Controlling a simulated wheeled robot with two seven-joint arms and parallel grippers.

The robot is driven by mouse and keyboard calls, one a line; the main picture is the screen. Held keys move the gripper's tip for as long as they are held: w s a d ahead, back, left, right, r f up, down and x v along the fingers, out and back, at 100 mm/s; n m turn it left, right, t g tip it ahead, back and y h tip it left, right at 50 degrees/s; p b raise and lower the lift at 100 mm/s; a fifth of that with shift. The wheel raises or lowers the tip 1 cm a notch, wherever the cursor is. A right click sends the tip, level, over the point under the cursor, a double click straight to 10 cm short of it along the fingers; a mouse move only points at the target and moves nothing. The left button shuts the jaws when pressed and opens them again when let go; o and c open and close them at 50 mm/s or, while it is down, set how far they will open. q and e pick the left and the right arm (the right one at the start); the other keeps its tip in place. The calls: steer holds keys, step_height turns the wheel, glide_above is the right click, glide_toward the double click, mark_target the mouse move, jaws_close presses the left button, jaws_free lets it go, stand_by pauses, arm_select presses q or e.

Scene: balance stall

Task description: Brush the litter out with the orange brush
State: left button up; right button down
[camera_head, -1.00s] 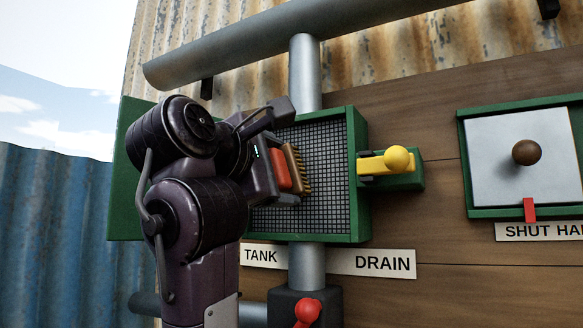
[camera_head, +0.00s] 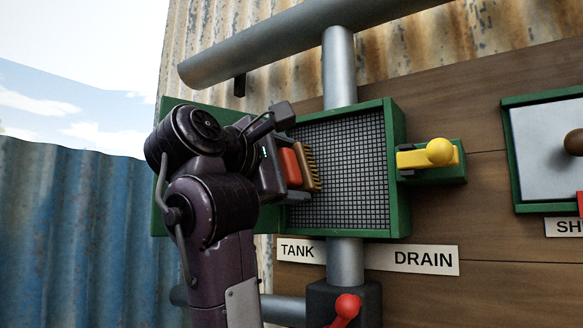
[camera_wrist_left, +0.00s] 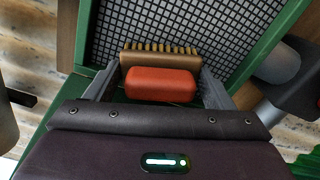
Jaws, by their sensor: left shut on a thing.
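The orange brush (camera_head: 290,166) has an orange-red grip, a brown back and tan bristles. My left gripper (camera_head: 288,158) is shut on its grip. In the left wrist view the brush (camera_wrist_left: 160,84) sits between the two fingers of my left gripper (camera_wrist_left: 160,90), bristles facing the mesh. The green-framed box (camera_head: 398,180) has a dark grid screen (camera_head: 350,160) inside. The brush is at the left part of the screen; I cannot tell whether the bristles touch it. I see no litter on the visible screen; my arm and the brush hide its left part. My right gripper is out of view.
A yellow-knobbed latch (camera_head: 438,153) juts from the box's right side. A grey pipe (camera_head: 339,70) runs above it. A red-knobbed valve (camera_head: 346,306) is below, near the TANK DRAIN sign (camera_head: 423,260). Another green frame (camera_head: 515,165) stands at right.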

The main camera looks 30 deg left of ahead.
arm_select(q)
steer(key=shift+s, duration=0.1)
steer(key=shift+s, duration=0.2)
steer(key=s, duration=0.1)
steer(key=s+b, duration=0.1)
steer(key=s, duration=0.3)
steer(key=shift+s+a+b, duration=0.1)
steer(key=shift+a+b, duration=0.25)
steer(key=s+b, duration=0.1)
steer(key=s, duration=0.2)
steer(key=shift+a, duration=0.2)
